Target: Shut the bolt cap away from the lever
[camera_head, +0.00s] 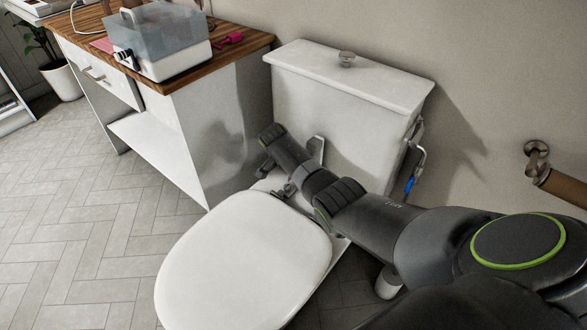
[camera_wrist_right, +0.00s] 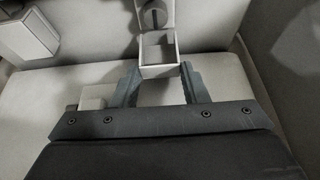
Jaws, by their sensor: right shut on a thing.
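The bolt cap (camera_wrist_right: 158,71) shows in the right wrist view as a small white, open-topped box, its flap (camera_wrist_right: 174,15) standing up behind it. A dark upright piece with a rounded end (camera_wrist_right: 154,18) shows against the flap; I cannot tell if it is the lever. My right gripper (camera_wrist_right: 160,78) is shut on the near part of the box, one finger on each side. In the head view my right arm reaches over the back of the closed toilet lid (camera_head: 245,255) and hides most of the cap. My left gripper is in neither view.
The white cistern (camera_head: 335,105) stands close behind the arm. An upright grey metal piece (camera_head: 317,149) shows by its front. A wooden-topped cabinet (camera_head: 215,60) with a clear-lidded box (camera_head: 165,45) is at left. A roll holder (camera_head: 537,150) is on the right wall.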

